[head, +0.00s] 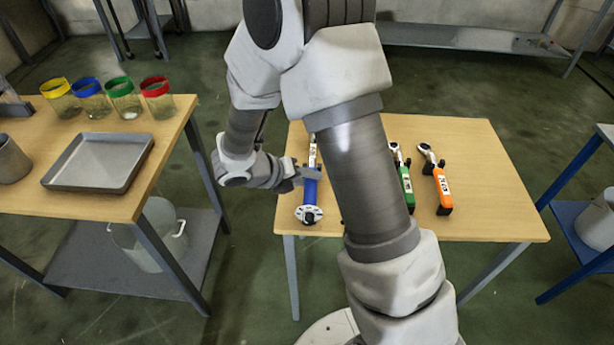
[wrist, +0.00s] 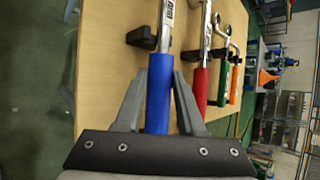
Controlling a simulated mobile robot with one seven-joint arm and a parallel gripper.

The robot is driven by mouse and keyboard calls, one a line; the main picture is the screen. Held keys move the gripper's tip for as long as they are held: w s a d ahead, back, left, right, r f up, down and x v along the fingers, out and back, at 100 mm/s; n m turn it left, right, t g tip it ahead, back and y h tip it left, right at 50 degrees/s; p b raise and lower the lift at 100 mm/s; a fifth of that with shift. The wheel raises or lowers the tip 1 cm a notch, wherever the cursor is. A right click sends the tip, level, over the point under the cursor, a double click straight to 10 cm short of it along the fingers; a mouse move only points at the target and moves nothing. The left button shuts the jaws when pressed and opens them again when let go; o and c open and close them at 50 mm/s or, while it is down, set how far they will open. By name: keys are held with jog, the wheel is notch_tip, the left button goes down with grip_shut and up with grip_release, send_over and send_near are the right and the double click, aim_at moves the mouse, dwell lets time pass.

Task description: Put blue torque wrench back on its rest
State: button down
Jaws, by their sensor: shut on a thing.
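The blue torque wrench has a blue handle (head: 310,191) and a silver shaft (head: 312,152); it is at the left end of the wooden table. My gripper (head: 308,174) reaches in from the left and is shut on the blue handle. In the wrist view, the blue handle (wrist: 159,100) runs between the two fingers of my gripper (wrist: 158,78). A black rest (wrist: 139,38) stands on the table by the silver shaft, which overlaps its right side. I cannot tell whether the wrench touches the rest.
A red wrench (wrist: 201,85), a green wrench (head: 405,180) and an orange wrench (head: 440,185) are to the right on the wooden table (head: 490,200). My arm hides the red one in the head view. Another table (head: 75,208) at left holds a tray (head: 70,186) and jars.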

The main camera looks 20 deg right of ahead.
jog(key=shift+f+b, duration=0.35)
jog(key=shift+f, duration=0.35)
jog(key=shift+c, duration=2.3)
grip_release()
jog(key=shift+f, duration=0.1)
jog(key=p+v, duration=0.4)
jog(key=v, duration=1.3)
jog(key=shift+a+r, duration=0.15)
jog(key=shift+r, duration=0.1)
jog(key=shift+r, duration=0.1)
